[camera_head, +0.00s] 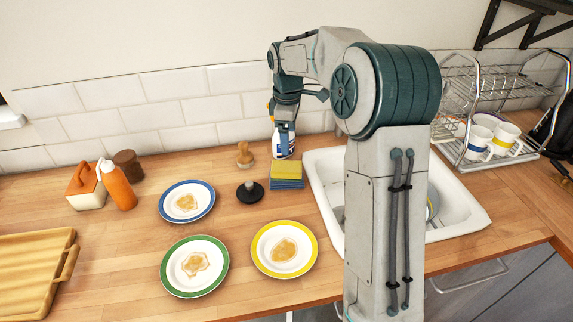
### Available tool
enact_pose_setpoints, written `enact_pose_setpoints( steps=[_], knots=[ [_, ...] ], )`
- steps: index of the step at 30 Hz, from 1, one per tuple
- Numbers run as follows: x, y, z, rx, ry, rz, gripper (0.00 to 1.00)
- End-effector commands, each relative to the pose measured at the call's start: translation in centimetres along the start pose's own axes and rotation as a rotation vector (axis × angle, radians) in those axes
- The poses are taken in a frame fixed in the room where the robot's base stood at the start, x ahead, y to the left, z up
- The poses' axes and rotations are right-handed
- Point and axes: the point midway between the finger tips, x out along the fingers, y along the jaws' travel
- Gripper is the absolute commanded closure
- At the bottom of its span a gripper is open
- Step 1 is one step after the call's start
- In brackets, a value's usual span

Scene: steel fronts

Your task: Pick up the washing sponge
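The washing sponge (287,170) looks like a yellow block lying on a blue layer or stack (287,184); I cannot tell whether these are separate pieces. It rests on the wooden counter just left of the sink. My gripper (284,152) points down, above and behind the sponge in the picture, and appears apart from it. A white and blue bottle (278,146) stands behind my gripper and is partly hidden by it. The fingers are small here, so I cannot tell whether they are open or shut.
A wooden-handled brush (244,154) and a black-based stopper (250,192) stand left of the sponge. Plates with blue (170,214), green (169,278) and yellow (263,262) rims lie in front. The white sink (462,210) and dish rack (472,90) are at right.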

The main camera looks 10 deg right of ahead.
Motion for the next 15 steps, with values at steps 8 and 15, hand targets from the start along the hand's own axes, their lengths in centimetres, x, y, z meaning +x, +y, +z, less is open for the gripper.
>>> enact_pose_setpoints(
  steps=[8, 15],
  knots=[
    [1.1, 2.8, -0.7, -0.118, 0.014, -0.030, 0.18],
    [4.9, 2.8, -0.7, -0.127, 0.013, -0.035, 0.18]
  ],
)
